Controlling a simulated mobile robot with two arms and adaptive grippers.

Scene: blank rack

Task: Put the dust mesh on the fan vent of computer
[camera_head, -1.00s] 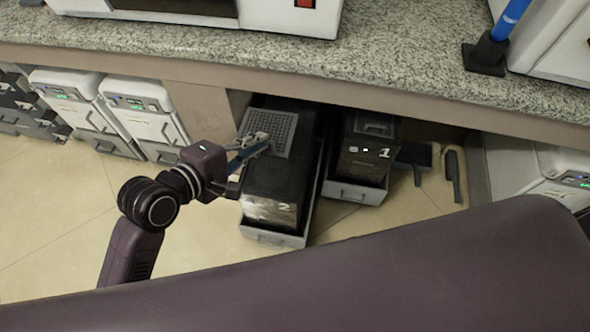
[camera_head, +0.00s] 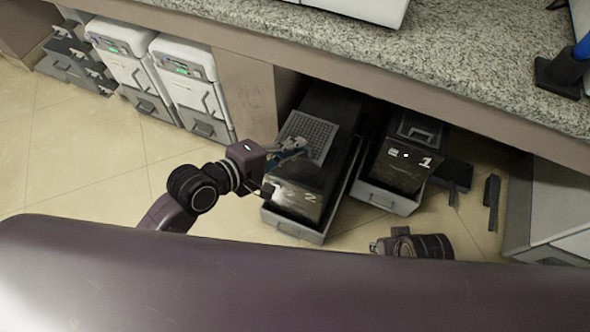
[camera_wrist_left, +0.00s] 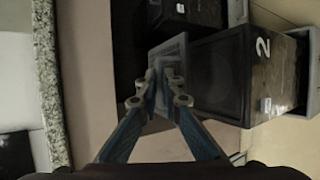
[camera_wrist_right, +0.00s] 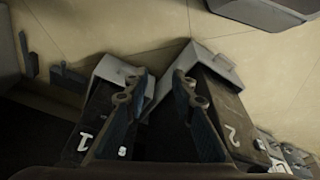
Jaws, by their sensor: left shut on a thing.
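The dust mesh (camera_head: 309,134) is a grey square grid. My left gripper (camera_head: 290,150) is shut on its edge, and the held edge also shows in the left wrist view (camera_wrist_left: 170,52). The mesh overlaps the far part of the top of computer 2 (camera_head: 308,197); I cannot tell whether it touches. In the left wrist view, the round dark fan vent (camera_wrist_left: 213,75) of computer 2 is beside the mesh, largely uncovered. Computer 1 (camera_head: 405,167) stands to the right. My right gripper (camera_wrist_right: 158,84) is open and empty, pointing toward the computers.
Both computers sit in grey trays (camera_head: 290,227) under a granite counter (camera_head: 430,65), whose edge overhangs their rear. White cabinets (camera_head: 195,85) stand to the left. Dark loose pieces (camera_head: 491,193) lie near computer 1. The tiled floor (camera_head: 90,160) in front is open.

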